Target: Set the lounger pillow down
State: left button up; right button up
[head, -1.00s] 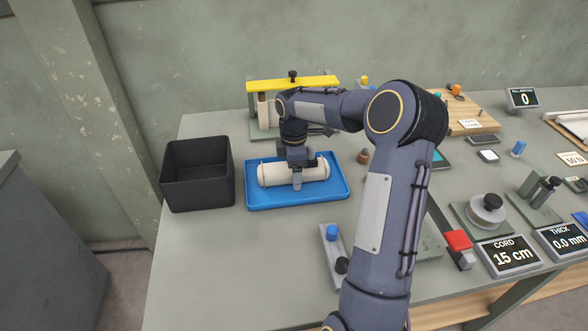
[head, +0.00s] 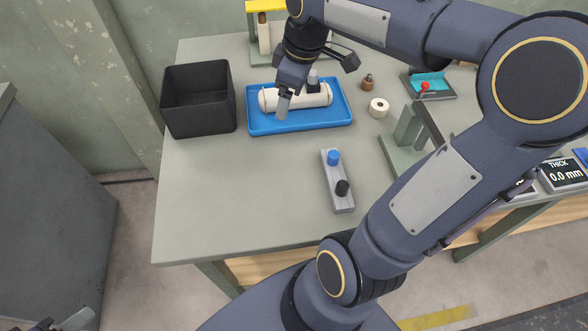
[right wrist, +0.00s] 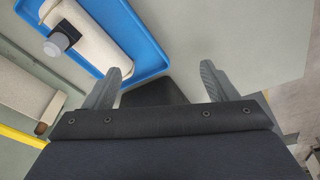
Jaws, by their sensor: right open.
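The cream, roll-shaped lounger pillow (head: 308,100) lies lengthwise in the blue tray (head: 338,122). A black fitting with a grey cap (head: 313,78) sits on the pillow. It also shows in the right wrist view (right wrist: 59,42), where the pillow (right wrist: 93,38) and tray (right wrist: 148,52) lie at upper left. My right gripper (head: 284,104) is over the pillow's left part in the head view. Its fingers (right wrist: 159,82) are apart with nothing between them. Only a grey piece, probably my left gripper (head: 72,322), shows at the lower left; its jaws are unclear.
A black open bin (head: 198,125) stands left of the tray. A white roll (head: 379,107), a brown-topped piece (head: 368,82) and a green stand (head: 405,140) are to the right. A grey block with blue and black knobs (head: 338,180) lies in front. The table's front left is clear.

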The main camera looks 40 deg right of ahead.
jog(key=s+a+f+m+t+y, duration=0.1)
jog(key=s+a+f+m, duration=0.1)
jog(key=s+a+m, duration=0.2)
jog(key=s+a+f+m+t+y, duration=0.2)
jog(key=s+a+m, duration=0.2)
jog(key=s, duration=0.7)
jog(key=a, duration=0.2)
jog(key=shift+a+f+m, duration=0.3)
jog(key=shift+a+f, duration=0.1)
